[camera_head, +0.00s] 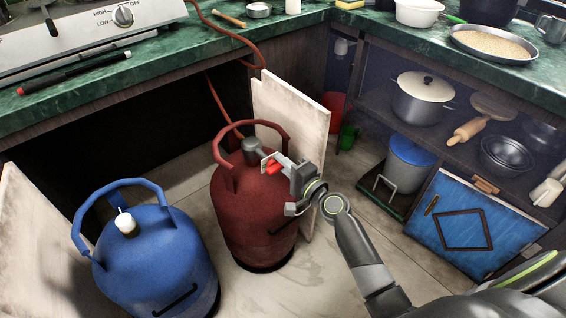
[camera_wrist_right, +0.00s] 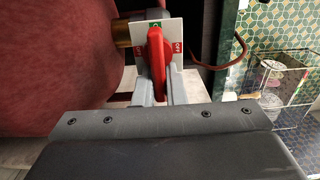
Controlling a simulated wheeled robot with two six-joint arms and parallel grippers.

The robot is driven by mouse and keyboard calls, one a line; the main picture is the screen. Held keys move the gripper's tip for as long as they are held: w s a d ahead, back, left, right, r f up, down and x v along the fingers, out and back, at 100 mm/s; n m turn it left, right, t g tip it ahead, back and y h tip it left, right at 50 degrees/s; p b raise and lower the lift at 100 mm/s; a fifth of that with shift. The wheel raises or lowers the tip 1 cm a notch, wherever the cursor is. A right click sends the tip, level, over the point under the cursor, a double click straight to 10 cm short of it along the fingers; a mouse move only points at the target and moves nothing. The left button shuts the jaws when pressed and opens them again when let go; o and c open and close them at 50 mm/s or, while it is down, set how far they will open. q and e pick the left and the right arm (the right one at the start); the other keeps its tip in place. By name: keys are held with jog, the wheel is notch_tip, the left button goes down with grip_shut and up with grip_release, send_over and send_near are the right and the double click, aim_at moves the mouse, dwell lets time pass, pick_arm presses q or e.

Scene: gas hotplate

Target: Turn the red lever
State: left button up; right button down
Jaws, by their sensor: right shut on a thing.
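The red lever (camera_head: 273,167) is on the regulator (camera_head: 256,150) at the top of the red gas cylinder (camera_head: 252,212). In the right wrist view the red lever (camera_wrist_right: 157,62) stands upright in front of a white plate (camera_wrist_right: 176,30). The plate has a green mark at the top and a red mark on each side. My right gripper (camera_head: 285,172) is at the lever, and in the wrist view its fingers (camera_wrist_right: 160,90) are shut on the lever's lower part. My left gripper is not in view.
A blue gas cylinder (camera_head: 152,262) stands to the left of the red one. An open cabinet door (camera_head: 308,115) is close behind the red cylinder. A red hose (camera_head: 235,38) runs up over the green counter (camera_head: 165,50). Shelves with pots (camera_head: 420,98) are at the right.

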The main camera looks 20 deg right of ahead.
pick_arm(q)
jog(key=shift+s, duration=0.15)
pick_arm(e)
jog(key=c, duration=1.5)
grip_release()
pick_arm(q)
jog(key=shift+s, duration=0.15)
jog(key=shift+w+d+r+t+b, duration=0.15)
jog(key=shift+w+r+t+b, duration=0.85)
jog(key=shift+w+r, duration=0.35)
pick_arm(e)
jog(key=shift+v, duration=8.7)
